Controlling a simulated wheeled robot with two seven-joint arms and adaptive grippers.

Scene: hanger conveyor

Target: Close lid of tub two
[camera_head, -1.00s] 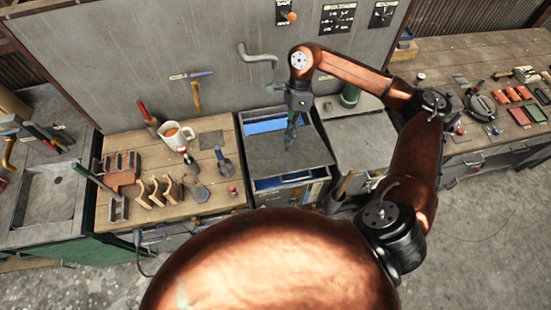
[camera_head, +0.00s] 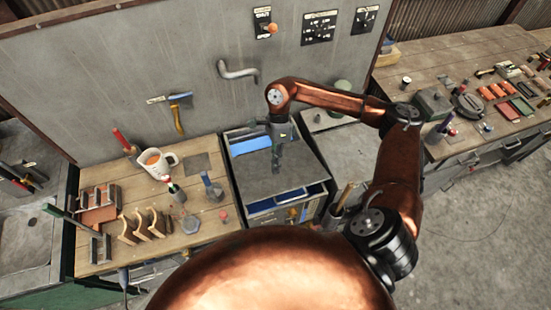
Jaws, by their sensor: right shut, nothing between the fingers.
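A metal tub unit stands in the middle, with a flat grey lid panel (camera_head: 296,176) across its top. A blue strip (camera_head: 250,143) shows behind the panel, and a blue-lined opening (camera_head: 285,205) shows along the front. I cannot read a number on it. A second grey-topped unit (camera_head: 347,150) stands to its right, partly behind my arm. My right gripper (camera_head: 276,168) is shut and empty, pointing down over the back left part of the grey panel. I cannot tell whether the fingertips touch it. My left gripper is out of view.
A wooden bench (camera_head: 190,235) on the left holds a white mug (camera_head: 157,163), wooden hooks and tools. A bent grey pipe (camera_head: 238,70) juts from the wall panel behind. A long workbench (camera_head: 465,60) with red blocks stands at the right.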

